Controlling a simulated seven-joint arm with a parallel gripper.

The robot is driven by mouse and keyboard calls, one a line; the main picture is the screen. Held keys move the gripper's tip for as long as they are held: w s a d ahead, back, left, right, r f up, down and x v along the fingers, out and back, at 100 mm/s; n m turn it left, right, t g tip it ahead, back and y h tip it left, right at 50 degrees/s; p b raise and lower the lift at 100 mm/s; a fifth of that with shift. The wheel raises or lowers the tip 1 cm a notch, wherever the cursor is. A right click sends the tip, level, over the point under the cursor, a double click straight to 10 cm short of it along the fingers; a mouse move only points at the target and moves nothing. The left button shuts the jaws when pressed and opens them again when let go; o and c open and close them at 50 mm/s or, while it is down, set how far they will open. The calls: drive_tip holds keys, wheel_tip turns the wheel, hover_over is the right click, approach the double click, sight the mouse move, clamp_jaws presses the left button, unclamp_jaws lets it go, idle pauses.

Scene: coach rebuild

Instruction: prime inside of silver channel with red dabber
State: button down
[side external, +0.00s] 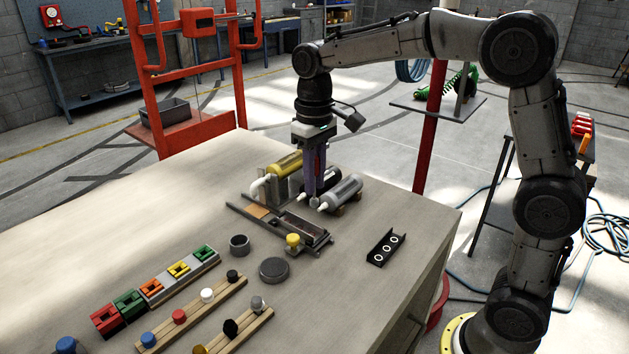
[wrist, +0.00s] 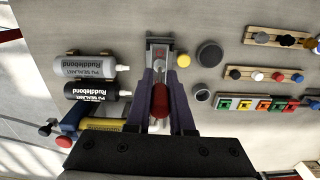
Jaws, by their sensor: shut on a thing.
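My gripper (side external: 314,196) points down with its purple fingers shut on the red dabber (wrist: 160,100). In the wrist view the dabber's red body lies between the two fingers. In the side view only a strip of red shows between them. The silver channel (side external: 318,234) lies on the table just below and in front of the fingertips; it also shows in the wrist view (wrist: 158,39), ahead of the fingers. The dabber's tip is small and partly hidden, so I cannot tell whether it touches the channel.
A yellow cap (side external: 293,240) stands beside the channel. Sealant cartridges (side external: 344,190) lie close to my gripper, one grey, one black, one yellow. A black bracket (side external: 386,248) lies at right. Round tins (side external: 274,270), coloured blocks (side external: 152,290) and wooden racks (side external: 193,318) fill the front left.

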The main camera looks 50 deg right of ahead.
sight(315, 206)
drive_tip(key=shift+r, duration=0.15)
drive_tip(key=w, duration=0.9)
drive_tip(key=shift+f, duration=4.15)
drive_tip(key=shift+s, duration=4.55)
drive_tip(key=shift+r, duration=4)
drive_tip(key=shift+r, duration=0.1)
